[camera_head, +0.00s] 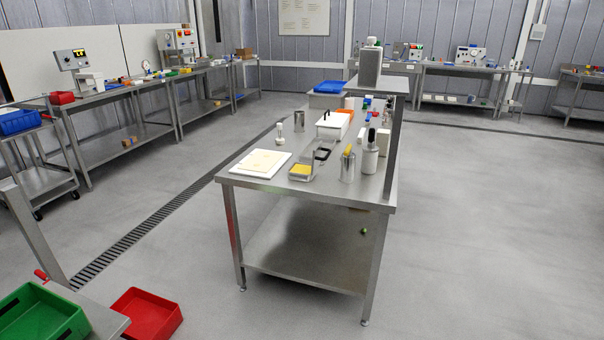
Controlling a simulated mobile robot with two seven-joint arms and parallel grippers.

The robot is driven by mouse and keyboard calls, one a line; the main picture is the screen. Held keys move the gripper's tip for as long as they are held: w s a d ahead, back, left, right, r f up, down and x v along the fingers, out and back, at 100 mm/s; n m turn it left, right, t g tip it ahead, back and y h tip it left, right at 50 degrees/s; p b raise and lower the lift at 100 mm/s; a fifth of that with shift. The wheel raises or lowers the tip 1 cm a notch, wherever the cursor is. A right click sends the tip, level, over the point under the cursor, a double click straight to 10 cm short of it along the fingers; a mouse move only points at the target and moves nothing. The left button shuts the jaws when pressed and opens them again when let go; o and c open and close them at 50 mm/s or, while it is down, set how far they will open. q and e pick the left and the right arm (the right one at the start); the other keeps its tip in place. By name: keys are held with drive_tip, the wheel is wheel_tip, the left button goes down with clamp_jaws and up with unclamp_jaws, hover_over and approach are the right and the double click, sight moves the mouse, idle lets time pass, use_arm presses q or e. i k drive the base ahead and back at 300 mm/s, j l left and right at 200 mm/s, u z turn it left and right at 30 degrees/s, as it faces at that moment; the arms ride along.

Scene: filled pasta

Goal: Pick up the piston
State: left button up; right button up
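I cannot tell for sure which thing is the piston. On the steel table (258,182) in the middle stand a metal cylinder (347,170) with a yellow top, a bottle-like container (370,160) with a dark top, and a plain metal cylinder (299,121). A small white-and-dark item (281,135) stands left of them. All look upright and are some distance ahead of me. Neither of my grippers is in view.
A white board (245,163) with a pale sheet and a clear tray (301,174) with yellow content lie at the table's near end. A green bin (40,318) and a red bin (150,315) are at lower left. Floor right of the table is clear.

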sight(279, 141)
drive_tip(key=i+j+z, duration=0.15)
drive_tip(key=i, duration=0.35)
drive_tip(key=i+j+z, duration=0.15)
drive_tip(key=i+j, duration=0.2)
drive_tip(key=i, duration=0.15)
drive_tip(key=i+j+z, duration=0.1)
drive_tip(key=i+j, duration=0.25)
drive_tip(key=i, duration=0.15)
